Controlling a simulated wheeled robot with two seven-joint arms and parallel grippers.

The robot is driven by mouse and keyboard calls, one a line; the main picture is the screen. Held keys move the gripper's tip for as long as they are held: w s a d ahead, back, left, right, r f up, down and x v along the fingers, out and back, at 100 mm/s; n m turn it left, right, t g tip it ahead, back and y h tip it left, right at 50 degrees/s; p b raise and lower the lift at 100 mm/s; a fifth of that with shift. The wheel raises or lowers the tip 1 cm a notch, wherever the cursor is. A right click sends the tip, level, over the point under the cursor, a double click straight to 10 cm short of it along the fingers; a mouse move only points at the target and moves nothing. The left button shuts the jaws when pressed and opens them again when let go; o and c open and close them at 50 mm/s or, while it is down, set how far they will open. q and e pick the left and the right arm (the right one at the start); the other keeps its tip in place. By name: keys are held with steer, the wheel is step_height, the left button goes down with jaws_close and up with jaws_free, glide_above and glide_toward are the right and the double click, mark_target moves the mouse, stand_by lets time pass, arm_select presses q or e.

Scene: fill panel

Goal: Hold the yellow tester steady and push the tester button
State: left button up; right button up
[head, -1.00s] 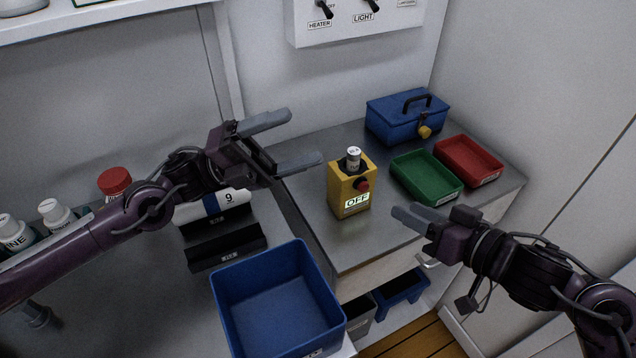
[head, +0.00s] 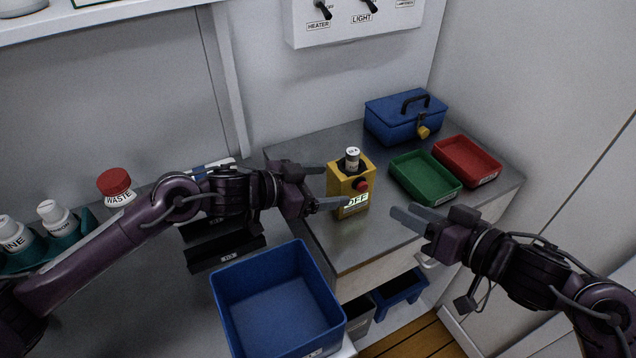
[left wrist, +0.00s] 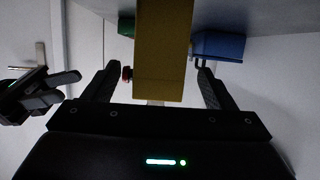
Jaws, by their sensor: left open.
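The yellow tester (head: 336,178) stands upright on the grey counter. It has a red button (head: 361,185) on its front, an OFF label below that and a small white cylinder (head: 352,155) in its top. My left gripper (head: 336,187) is open at the tester's left side. In the left wrist view the tester (left wrist: 163,50) lies between the two fingers, with a gap on each side, and the button (left wrist: 126,74) shows beside one finger. My right gripper (head: 403,212) is right of the tester, apart from the button, its fingers close together. It also shows in the left wrist view (left wrist: 70,86).
A green tray (head: 425,178), a red tray (head: 468,162) and a blue toolbox (head: 405,118) stand right of and behind the tester. A blue bin (head: 276,299) is at the front left.

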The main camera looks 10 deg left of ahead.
mark_target(350, 183)
arm_select(q)
steer(key=x, duration=0.6)
steer(key=shift+w+d, duration=0.15)
steer(key=shift+d, duration=0.05)
steer(key=c, duration=1.1)
steer(key=shift+c, duration=0.6)
arm_select(e)
steer(key=shift+c, duration=0.6)
jaws_close()
